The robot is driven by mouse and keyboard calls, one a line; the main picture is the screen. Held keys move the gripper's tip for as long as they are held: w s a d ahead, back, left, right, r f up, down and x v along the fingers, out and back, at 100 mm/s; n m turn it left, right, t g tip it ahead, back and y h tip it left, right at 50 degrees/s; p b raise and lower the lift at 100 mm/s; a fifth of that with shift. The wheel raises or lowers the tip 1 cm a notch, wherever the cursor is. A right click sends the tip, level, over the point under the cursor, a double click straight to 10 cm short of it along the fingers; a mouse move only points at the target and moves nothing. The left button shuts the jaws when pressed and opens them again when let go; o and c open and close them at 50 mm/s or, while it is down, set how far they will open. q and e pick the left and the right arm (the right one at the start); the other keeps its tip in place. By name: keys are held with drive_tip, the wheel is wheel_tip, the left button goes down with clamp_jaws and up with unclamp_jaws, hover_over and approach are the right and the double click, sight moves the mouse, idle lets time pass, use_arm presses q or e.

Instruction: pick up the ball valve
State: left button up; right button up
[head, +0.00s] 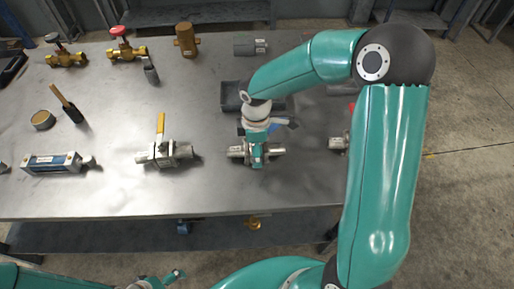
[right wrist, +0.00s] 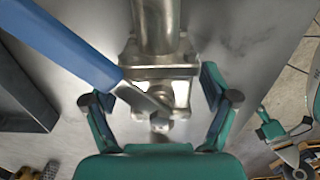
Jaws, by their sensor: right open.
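A steel ball valve with a blue lever handle lies on the metal table below my right gripper (head: 256,160); its body (head: 237,151) is partly covered by the gripper in the head view. In the right wrist view, the valve's flanged body (right wrist: 160,58) is between the open fingers of my right gripper (right wrist: 162,84), with the blue handle (right wrist: 62,42) slanting across the left finger. I cannot tell whether the fingers touch the valve. My left gripper (head: 172,277) is low at the bottom edge, off the table; its jaw state is unclear.
A yellow-handled valve (head: 165,152) lies to the left, and another valve (head: 337,143) is partly behind my right arm. Brass valves (head: 66,58) line the back left. The table's front strip is clear.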

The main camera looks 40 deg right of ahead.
drive_tip(key=shift+f, duration=0.2)
clamp_jaws()
idle(0.4)
drive_tip(key=shift+r, duration=0.1)
